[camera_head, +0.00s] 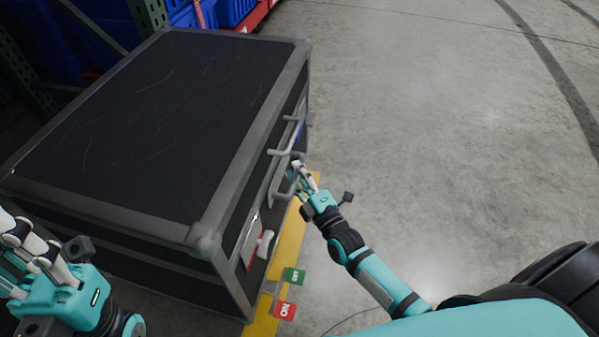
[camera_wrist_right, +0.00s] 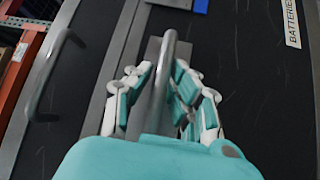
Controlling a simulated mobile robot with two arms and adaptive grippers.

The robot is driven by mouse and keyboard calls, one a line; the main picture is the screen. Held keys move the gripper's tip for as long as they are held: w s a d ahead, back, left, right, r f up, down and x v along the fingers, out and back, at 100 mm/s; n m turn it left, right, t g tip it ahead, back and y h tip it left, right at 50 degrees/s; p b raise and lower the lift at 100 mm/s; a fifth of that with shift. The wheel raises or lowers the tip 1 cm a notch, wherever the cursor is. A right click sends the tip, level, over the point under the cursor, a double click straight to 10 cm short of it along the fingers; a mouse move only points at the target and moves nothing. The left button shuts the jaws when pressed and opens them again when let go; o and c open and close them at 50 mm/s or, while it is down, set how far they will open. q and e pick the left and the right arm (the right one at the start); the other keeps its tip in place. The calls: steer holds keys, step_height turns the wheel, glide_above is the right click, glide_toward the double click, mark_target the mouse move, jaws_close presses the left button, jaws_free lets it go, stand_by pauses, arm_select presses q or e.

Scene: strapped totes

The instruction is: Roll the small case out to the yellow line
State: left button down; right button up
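A black case (camera_head: 150,110) with grey metal edging stands at the left of the head view, its lid shut. Handles show on its right-hand side; I cannot tell whether this is the small case. My right gripper (camera_head: 299,176) is at a grey bar handle (camera_wrist_right: 161,90) on that side. In the right wrist view its fingers (camera_wrist_right: 162,85) lie on both sides of the bar, tips close in against it. My left gripper (camera_head: 32,250) is at the lower left, beside the case's near side, with nothing visible in it. A yellow line (camera_head: 289,245) runs on the floor along the case's right side.
A green tag (camera_head: 293,276) and a red tag (camera_head: 285,311) are at the yellow line. Blue bins (camera_head: 233,12) and a metal rack (camera_head: 20,65) stand behind the case. The grey concrete floor (camera_head: 430,110) to the right is clear.

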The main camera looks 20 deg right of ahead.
steer(key=o, duration=0.3)
steer(key=shift+s, duration=0.15)
steer(key=s+d+f, duration=0.1)
steer(key=s, duration=1)
steer(key=shift+s+d+f, duration=0.3)
steer(key=shift+f, duration=0.05)
